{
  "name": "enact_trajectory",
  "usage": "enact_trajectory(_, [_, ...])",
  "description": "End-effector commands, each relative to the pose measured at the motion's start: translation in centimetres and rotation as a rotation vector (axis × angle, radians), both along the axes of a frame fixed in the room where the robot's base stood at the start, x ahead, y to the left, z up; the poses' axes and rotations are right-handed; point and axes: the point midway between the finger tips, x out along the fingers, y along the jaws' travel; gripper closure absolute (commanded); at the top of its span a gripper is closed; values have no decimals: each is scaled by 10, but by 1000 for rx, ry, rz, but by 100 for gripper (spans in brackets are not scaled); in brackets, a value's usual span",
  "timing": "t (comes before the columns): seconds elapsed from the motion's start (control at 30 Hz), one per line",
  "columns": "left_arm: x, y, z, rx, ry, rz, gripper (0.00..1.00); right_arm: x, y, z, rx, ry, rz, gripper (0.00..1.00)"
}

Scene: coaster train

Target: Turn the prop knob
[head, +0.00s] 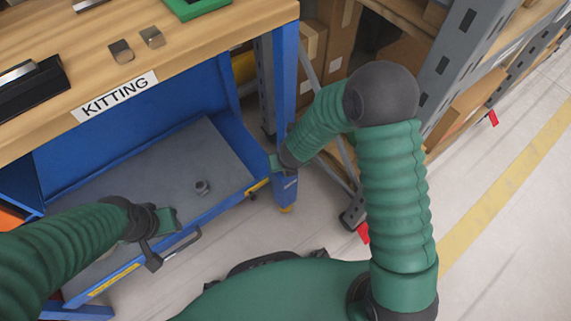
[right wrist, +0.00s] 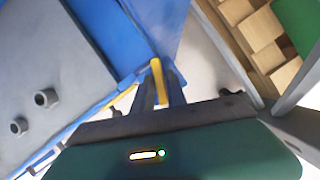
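I cannot identify a prop knob for certain. A small grey round fitting (head: 201,187) stands on the floor of the open blue drawer (head: 226,147). In the right wrist view, two grey round pieces (right wrist: 47,97) show at the left. My right gripper (head: 275,163) is at the drawer's right end, beside the blue table leg. Its fingers (right wrist: 160,88) are apart, with a yellow strip (right wrist: 157,72) seen between them; contact is unclear. My left gripper (head: 160,235) is at the drawer front by the dark handle (head: 187,243); its fingers are not clear.
The wooden bench top (head: 215,35) marked KITTING overhangs the drawer. A blue leg (head: 285,75) stands close to my right gripper. Shelving with cartons (head: 333,45) is at the right. The floor (head: 500,230) at the right is clear.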

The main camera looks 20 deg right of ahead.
Motion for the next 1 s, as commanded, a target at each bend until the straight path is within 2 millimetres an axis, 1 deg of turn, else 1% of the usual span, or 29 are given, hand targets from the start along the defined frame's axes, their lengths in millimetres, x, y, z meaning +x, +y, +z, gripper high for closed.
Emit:
enact_trajectory(0.03, [0, 0, 0, 0, 0, 0, 64, 0, 0, 0, 0, 0, 0, 90])
enact_trajectory(0.1, [0, 0, 0, 0, 0, 0, 64, 0, 0, 0, 0, 0, 0, 100])
enact_trajectory(0.13, [0, 0, 0, 0, 0, 0, 64, 0, 0, 0, 0, 0, 0, 100])
enact_trajectory(0.47, [0, 0, 0, 0, 0, 0, 64, 0, 0, 0, 1, 0, -4, 100])
enact_trajectory(0.63, [0, 0, 2, 0, 0, 0, 64, 0, 1, 1, 0, 0, -36, 100])
enact_trajectory(0.83, [0, 0, 7, 0, 0, 0, 64, 0, 2, 2, 0, -1, -137, 100])
enact_trajectory(1.0, [0, 0, 16, 0, 0, 0, 64, 1, 3, 3, 0, -1, -275, 100])
